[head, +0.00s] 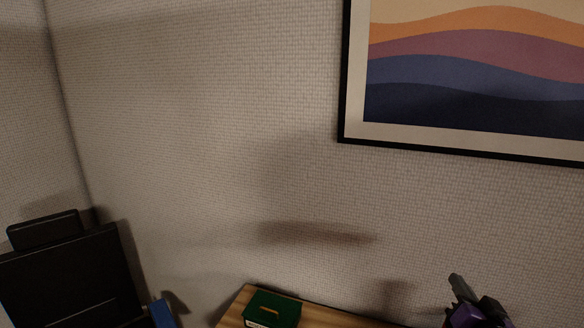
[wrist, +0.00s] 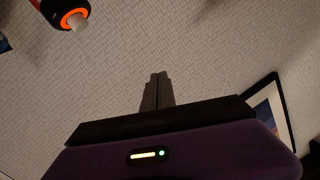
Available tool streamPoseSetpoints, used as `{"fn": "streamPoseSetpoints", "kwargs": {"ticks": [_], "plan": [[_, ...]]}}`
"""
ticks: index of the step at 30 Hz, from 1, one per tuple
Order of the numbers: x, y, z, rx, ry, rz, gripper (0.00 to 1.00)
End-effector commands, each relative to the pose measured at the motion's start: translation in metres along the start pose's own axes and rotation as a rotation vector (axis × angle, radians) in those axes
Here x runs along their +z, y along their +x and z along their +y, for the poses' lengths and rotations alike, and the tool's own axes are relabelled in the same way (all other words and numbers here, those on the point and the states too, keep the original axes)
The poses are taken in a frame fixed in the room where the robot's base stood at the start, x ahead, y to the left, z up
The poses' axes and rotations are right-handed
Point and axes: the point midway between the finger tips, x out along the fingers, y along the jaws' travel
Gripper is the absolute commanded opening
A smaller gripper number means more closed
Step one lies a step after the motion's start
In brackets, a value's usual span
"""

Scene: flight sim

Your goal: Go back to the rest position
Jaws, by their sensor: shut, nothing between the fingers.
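My gripper (wrist: 157,92) is in the middle of the wrist view, with its two dark fingers together and nothing between them. Its purple body fills the bottom of that view. In the head view my gripper (head: 458,286) shows at the lower right, purple and dark, partly cut off by the bottom edge. It is in front of the wall, to the right of the green box, and apart from it.
A green box (head: 272,308) sits on a wooden surface (head: 236,308) at the bottom. A black chair-like object (head: 65,280) and a blue object (head: 161,313) are at lower left. A framed picture (head: 470,70) hangs on the wall. An orange-ringed black object (wrist: 70,14) is at upper left.

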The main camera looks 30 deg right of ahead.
Motion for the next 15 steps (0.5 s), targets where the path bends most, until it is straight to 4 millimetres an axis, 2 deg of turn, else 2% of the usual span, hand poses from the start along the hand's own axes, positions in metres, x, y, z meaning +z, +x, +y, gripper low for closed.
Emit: {"fn": "streamPoseSetpoints", "kwargs": {"ticks": [1, 3, 8, 15], "plan": [[0.021, -0.017, -0.011, -0.013, -0.013, 0.008, 0.0], [0.038, -0.04, -0.025, -0.03, -0.039, 0.031, 0.0], [0.073, -0.098, -0.052, -0.079, -0.106, 0.062, 0.0], [0.113, -0.194, -0.084, -0.195, -0.221, 0.057, 0.0]]}}
